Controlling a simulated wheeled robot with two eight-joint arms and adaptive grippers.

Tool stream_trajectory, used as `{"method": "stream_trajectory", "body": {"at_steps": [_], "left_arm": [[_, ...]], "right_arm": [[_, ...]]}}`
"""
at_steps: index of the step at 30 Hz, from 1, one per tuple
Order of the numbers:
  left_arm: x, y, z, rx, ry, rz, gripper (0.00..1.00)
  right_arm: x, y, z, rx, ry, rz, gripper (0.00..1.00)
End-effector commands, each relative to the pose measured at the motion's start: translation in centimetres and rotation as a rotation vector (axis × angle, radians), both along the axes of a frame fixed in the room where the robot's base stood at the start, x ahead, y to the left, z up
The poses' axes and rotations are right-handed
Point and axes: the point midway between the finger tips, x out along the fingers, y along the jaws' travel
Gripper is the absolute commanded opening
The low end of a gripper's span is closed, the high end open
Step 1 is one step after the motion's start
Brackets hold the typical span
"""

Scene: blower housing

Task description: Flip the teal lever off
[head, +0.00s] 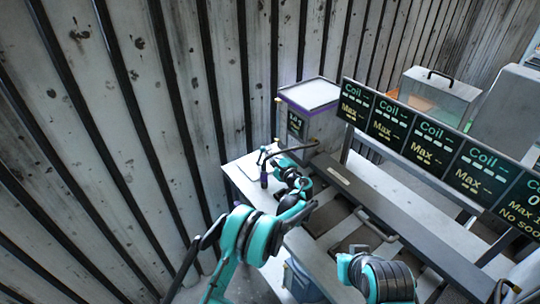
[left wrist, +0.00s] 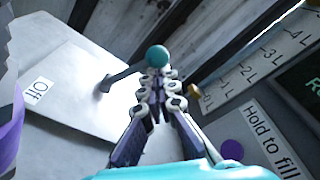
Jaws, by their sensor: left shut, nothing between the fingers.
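The teal lever shows in the left wrist view as a teal ball knob (left wrist: 158,56) on a dark rod that rises from a pale panel. An "Off" label (left wrist: 38,90) is on that panel, left of the rod's base. My left gripper (left wrist: 163,82) is shut and empty, with its fingertips right at the knob. The knob shows just beyond the tips; I cannot tell whether they touch it. My right gripper is not in view.
A tank with a litre scale (left wrist: 250,72) and a "Hold to fill" label (left wrist: 275,140) stands right of the gripper. A row of dark coil screens (head: 430,140) runs to the right. A ribbed wall (head: 130,130) is at left.

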Motion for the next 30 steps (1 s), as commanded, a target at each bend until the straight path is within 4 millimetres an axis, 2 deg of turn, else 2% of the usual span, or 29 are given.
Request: {"method": "stream_trajectory", "body": {"at_steps": [18,30], "left_arm": [[-1.1,1.5,1.0,-0.35,-0.255,0.0,0.0],[-1.1,1.6,1.1,-0.386,-0.281,0.0,0.0]], "right_arm": [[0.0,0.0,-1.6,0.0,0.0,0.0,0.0],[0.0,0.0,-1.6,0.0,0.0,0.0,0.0]]}}
